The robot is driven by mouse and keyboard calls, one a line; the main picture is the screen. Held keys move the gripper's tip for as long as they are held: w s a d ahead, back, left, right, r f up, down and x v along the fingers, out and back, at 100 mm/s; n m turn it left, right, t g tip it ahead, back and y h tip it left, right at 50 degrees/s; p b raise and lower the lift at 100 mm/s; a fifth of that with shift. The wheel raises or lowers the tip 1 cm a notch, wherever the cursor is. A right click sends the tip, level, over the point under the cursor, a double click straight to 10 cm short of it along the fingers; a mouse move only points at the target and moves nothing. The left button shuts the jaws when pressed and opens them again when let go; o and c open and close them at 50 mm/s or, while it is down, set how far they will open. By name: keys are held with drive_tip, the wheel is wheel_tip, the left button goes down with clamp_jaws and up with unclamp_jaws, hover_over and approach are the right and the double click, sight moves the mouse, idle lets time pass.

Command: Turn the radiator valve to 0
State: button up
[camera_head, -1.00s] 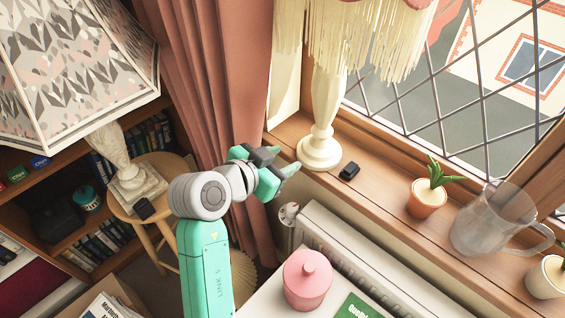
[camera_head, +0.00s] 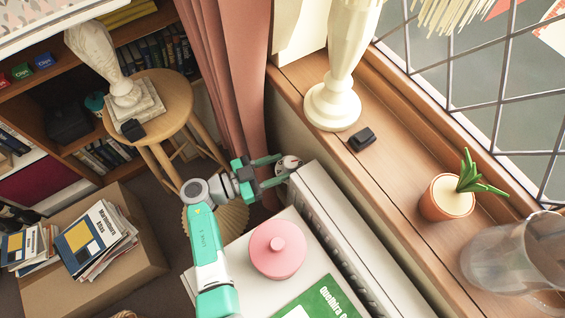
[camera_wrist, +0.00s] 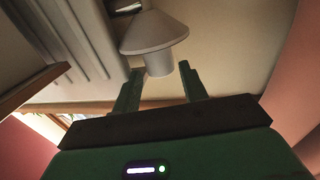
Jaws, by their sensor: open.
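The dial number is unreadable.
A pink lidded jar (camera_head: 277,250) and a green book (camera_head: 325,298) are on the white surface beside my arm. The wooden sill (camera_head: 400,170) holds a lamp (camera_head: 335,95), a small black object (camera_head: 362,139), a potted plant (camera_head: 447,197) and a glass jug (camera_head: 515,255). A pink curtain (camera_head: 240,90) hangs behind my gripper.

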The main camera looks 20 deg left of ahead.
drive_tip(key=shift+x, duration=0.85)
drive_tip(key=c, duration=0.7)
drive_tip(key=shift+s+d+n+t+y, duration=0.1)
drive_tip(key=shift+d+n+t+y, duration=0.05)
drive_tip(key=shift+n+t+y, duration=0.5)
drive_tip(key=o, duration=0.7)
